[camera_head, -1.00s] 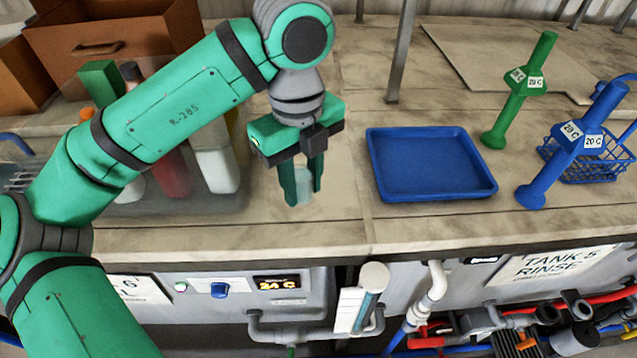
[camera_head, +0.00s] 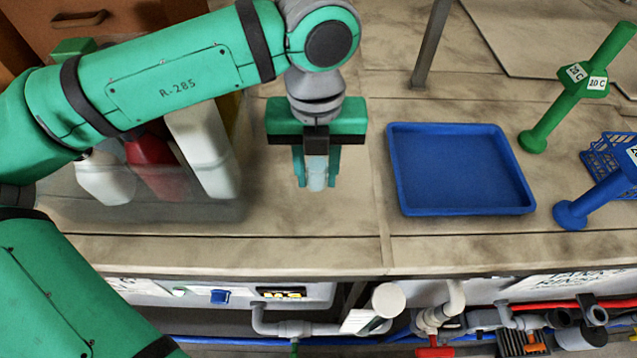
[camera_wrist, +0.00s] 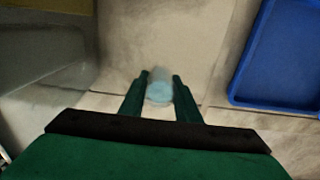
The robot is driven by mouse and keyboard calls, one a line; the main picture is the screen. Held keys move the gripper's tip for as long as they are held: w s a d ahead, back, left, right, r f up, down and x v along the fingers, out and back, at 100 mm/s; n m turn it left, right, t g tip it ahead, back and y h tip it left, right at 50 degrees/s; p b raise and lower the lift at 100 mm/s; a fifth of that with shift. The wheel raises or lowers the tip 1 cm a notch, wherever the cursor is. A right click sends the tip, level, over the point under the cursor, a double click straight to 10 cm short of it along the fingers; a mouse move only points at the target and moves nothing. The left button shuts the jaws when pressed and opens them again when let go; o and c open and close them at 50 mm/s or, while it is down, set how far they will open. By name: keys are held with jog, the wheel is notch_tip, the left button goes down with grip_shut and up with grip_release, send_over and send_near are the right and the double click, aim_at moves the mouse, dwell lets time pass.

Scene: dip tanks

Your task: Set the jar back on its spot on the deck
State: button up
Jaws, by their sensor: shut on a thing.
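A small translucent pale blue jar (camera_head: 317,173) is held between the fingers of my gripper (camera_head: 316,172). The jar looks upright over the deck (camera_head: 270,215), between the bottle bin and the blue tray. I cannot tell whether its base touches the deck. In the wrist view the jar (camera_wrist: 159,90) sits between the two green fingertips (camera_wrist: 160,84), with pale deck around it. No separate mark for its spot is visible.
A blue tray (camera_head: 400,190) lies to the right of my gripper. A clear bin (camera_head: 150,212) with bottles stands to the left. A grey post (camera_head: 430,45) rises behind. Green (camera_head: 560,110) and blue (camera_head: 590,200) handled tools stand at the right. The deck's front edge is near.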

aim_at(317, 188)
jog(key=shift+f, duration=2.3)
jog(key=shift+f, duration=0.2)
jog(key=o, duration=1.1)
jog(key=shift+r, duration=0.1)
notch_tip(317, 188, up, 12)
jog(key=shift+r, duration=0.1)
